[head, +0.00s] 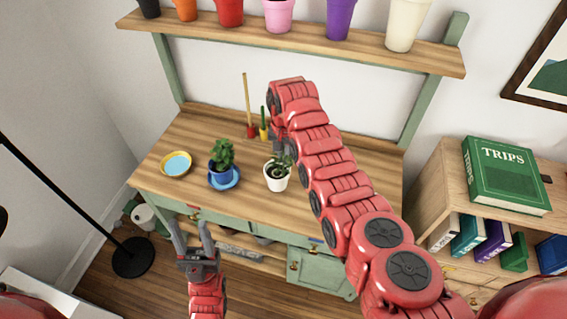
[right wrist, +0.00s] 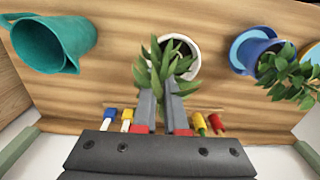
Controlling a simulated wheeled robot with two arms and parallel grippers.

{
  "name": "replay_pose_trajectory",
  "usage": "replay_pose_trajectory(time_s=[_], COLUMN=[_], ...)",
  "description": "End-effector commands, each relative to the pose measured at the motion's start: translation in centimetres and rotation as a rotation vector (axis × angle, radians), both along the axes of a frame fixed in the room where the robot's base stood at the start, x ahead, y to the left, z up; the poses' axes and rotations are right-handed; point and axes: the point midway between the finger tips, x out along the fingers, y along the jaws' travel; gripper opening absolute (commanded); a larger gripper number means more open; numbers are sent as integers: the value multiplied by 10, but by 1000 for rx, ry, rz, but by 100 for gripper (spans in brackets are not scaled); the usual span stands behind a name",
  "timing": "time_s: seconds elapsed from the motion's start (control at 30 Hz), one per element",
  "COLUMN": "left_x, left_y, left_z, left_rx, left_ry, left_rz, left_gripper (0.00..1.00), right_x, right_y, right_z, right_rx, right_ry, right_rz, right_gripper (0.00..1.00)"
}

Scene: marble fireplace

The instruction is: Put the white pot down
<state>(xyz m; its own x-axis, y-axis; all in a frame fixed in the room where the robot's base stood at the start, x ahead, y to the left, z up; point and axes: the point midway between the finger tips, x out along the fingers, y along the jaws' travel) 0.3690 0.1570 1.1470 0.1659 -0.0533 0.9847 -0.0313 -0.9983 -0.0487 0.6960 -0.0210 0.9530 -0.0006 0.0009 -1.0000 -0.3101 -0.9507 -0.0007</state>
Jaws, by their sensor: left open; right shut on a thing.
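The white pot (head: 277,180) with a spiky green plant is upright over the middle of the wooden potting bench (head: 235,200). I cannot tell whether its base touches the wood. My right gripper (head: 286,151) reaches it from behind and above and is shut on it. In the right wrist view, the fingers (right wrist: 160,88) are among the leaves (right wrist: 165,65) at the side of the white pot (right wrist: 194,45); the leaves hide the exact contact. My left gripper (head: 192,238) is open and empty in front of the bench's front edge, fingers pointing up.
A blue pot (head: 222,174) on a blue saucer and a yellow-rimmed dish (head: 176,164) stand left of the white pot. A teal jug (right wrist: 52,45) shows in the wrist view. Bare wood lies in front. A shelf (head: 290,42) with several pots hangs above.

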Motion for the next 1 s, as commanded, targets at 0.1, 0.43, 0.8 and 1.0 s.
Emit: replay_pose_trajectory(time_s=[0.1, 0.43, 0.8, 1.0], left_x=[0, 0, 0, 0], left_y=[0, 0, 0, 0], left_z=[10, 9, 7, 7], left_rx=[0, 0, 0, 0], left_ry=[0, 0, 0, 0], left_rz=[0, 0, 0, 0], left_gripper=[50, 50, 50, 50], right_x=[-2, -1, 0, -1], right_y=[0, 1, 0, 0], right_z=[-8, -31, -34, -34], right_rx=[-1, 0, 0, 0], right_ry=[6, 1, 0, 0], right_rz=[0, 1, 1, 1], right_gripper=[0, 0, 20, 40])
